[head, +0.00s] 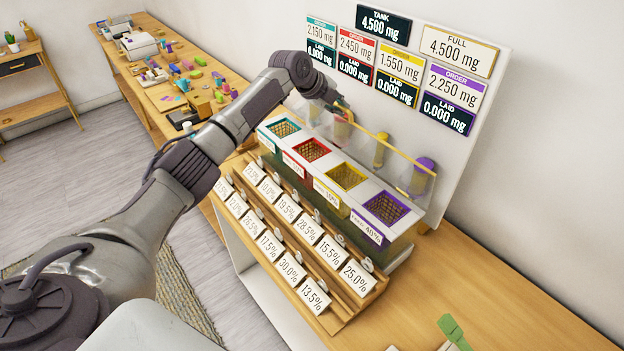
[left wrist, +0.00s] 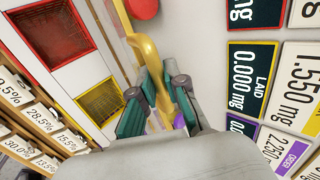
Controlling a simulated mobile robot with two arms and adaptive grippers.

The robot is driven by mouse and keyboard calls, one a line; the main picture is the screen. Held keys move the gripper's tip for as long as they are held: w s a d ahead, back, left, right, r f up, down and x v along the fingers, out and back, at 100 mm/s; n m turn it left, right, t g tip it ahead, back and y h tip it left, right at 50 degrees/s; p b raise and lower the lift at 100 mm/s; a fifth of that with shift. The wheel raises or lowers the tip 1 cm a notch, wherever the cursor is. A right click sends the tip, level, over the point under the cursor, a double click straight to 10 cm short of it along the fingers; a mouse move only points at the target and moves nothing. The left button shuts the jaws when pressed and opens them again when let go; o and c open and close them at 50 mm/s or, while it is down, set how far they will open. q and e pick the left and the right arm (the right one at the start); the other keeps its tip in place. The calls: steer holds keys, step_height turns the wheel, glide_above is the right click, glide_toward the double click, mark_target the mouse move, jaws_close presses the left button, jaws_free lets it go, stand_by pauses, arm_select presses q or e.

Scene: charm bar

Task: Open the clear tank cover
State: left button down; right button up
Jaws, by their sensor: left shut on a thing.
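The clear tank cover shows in the head view as a see-through panel with a gold top rim (head: 408,158). It stands along the back of the row of bins, and colored cylinders show through it. My right gripper is not in view.
The white-topped bins have teal, red, yellow (head: 345,176) and purple (head: 386,208) grated openings. A sloped wooden rack (head: 305,262) of percentage tags stands in front. A board (head: 470,90) with mg signs rises behind. The table (head: 490,275) is mostly bare at the right.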

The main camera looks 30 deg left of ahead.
arm_select(q)
steer(key=shift+w+d, duration=0.15)
steer(key=shift+w, duration=0.15)
steer(key=shift+s, duration=0.1)
steer(key=shift+w+d+r+b, duration=0.1)
steer(key=shift+w+d+b, duration=0.15)
steer(key=shift+w+b, duration=0.35)
steer(key=shift+w+d, duration=0.2)
steer(key=shift+w, duration=0.45)
